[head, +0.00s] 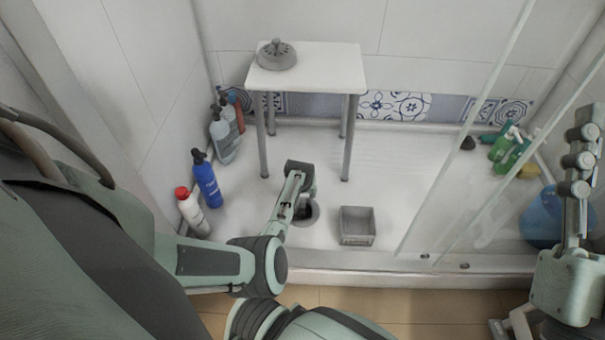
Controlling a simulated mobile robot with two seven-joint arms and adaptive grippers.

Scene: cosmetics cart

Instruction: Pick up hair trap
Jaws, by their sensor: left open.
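The hair trap appears to be the grey round piece (277,56) with a wide base and small pegs on top. It lies at the left end of the top of a white stool (325,70). My left gripper (303,208) points down over a round drain (314,217) in the shower floor, low and in front of the stool, apart from the grey piece. It is open, its fingers small and partly hidden against the dark drain. My right arm is raised at the right edge; its gripper's fingers cannot be made out clearly.
A grey open bin (357,226) stands right of the drain. A blue bottle (207,178), a red-capped white bottle (192,210) and other bottles line the left wall. A glass panel (465,150) stands at right, with green bottles (508,147) and a blue container (541,217) behind it.

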